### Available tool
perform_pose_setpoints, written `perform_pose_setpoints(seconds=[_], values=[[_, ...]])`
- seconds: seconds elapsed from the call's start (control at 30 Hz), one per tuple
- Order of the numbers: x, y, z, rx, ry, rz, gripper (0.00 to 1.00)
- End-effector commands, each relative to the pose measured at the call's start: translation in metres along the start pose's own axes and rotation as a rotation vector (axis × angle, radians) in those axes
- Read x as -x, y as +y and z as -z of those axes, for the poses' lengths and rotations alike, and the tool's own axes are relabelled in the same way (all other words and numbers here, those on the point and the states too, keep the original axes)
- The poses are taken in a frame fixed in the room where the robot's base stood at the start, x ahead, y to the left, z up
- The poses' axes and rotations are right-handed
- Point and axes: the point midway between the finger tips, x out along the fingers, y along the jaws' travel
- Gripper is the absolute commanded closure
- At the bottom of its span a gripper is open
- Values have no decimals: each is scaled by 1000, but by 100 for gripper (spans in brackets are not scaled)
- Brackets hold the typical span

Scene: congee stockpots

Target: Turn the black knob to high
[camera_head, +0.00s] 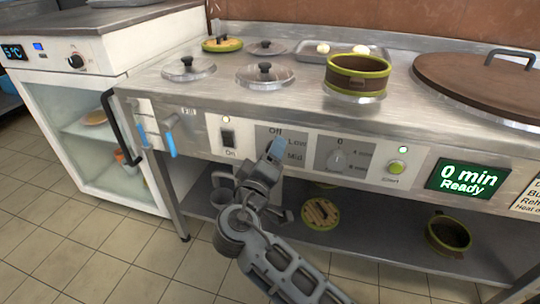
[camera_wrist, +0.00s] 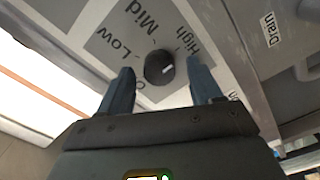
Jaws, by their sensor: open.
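The black knob (camera_wrist: 159,68) is round and sits on a grey dial plate in the wrist view, with the words Low, Mid and High around it. The Off label is partly covered by a finger. The knob's small white mark lies on its right side, the side of the High label; its exact setting is hard to tell. My gripper (camera_wrist: 160,78) is open, with one blue-grey finger on each side of the knob in the picture. I cannot tell whether either finger touches it. In the head view my gripper (camera_head: 277,149) is in front of this dial and hides the knob.
A second dial (camera_head: 338,159) and a lit start button (camera_head: 397,167) are to the right, beside a green display (camera_head: 466,177) reading 0 min Ready. A switch (camera_head: 228,138) and blue-handled taps (camera_head: 170,142) are to the left. The counter edge runs above the panel.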

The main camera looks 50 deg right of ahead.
Motion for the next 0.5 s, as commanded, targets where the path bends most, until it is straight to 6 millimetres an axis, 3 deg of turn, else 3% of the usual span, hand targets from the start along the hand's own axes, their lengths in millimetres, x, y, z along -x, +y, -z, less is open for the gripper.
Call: perform_pose_setpoints(seconds=[0.27,0.5], values=[[4,0,1,0,2,1,36],[40,1,2,2,4,3,36]])
